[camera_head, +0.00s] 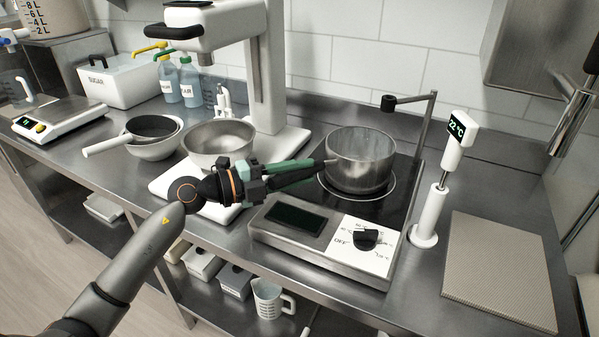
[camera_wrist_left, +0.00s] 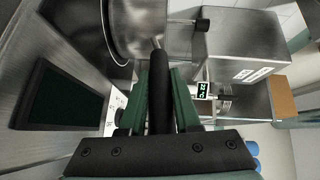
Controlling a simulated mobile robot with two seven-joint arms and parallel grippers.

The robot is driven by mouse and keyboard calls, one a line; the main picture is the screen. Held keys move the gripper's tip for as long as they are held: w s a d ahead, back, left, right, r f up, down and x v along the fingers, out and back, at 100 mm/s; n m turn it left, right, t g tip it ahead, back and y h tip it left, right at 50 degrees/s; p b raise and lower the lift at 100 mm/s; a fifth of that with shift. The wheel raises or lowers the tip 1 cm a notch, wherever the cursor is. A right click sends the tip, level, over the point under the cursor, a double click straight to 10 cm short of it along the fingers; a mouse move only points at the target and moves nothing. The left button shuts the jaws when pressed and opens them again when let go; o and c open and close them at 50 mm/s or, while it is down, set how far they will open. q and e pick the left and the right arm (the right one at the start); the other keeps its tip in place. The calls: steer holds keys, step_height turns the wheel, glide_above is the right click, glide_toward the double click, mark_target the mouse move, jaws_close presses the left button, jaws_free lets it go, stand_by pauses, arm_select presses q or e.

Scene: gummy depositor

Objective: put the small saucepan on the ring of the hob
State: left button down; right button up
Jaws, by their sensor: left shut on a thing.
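The small saucepan (camera_head: 361,160) is a steel pot. In the head view it is upright over the ring (camera_head: 384,192) of the black hob (camera_head: 401,207); whether it touches the glass I cannot tell. My left gripper (camera_head: 318,166) is shut on the saucepan's handle, to the left of the pot. In the left wrist view the dark handle (camera_wrist_left: 160,95) runs between the green fingers up to the pot (camera_wrist_left: 138,28). The pot hides much of the ring. My right gripper is not in view.
The hob's front panel has a dark display (camera_head: 296,217) and a black knob (camera_head: 365,239). A white probe thermometer (camera_head: 431,215) stands right of the hob, and a bent metal post (camera_head: 424,130) behind it. A mixer with a steel bowl (camera_head: 219,142) stands left. A textured mat (camera_head: 500,268) lies right.

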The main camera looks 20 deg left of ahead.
arm_select(q)
steer(key=c, duration=1.1)
jaws_free()
steer(key=shift+f, duration=0.15)
steer(key=o, duration=0.5)
steer(key=shift+r, duration=0.25)
steer(key=shift+b+v, duration=0.9)
steer(key=shift+v, duration=5.1)
steer(key=shift+s+f, duration=0.1)
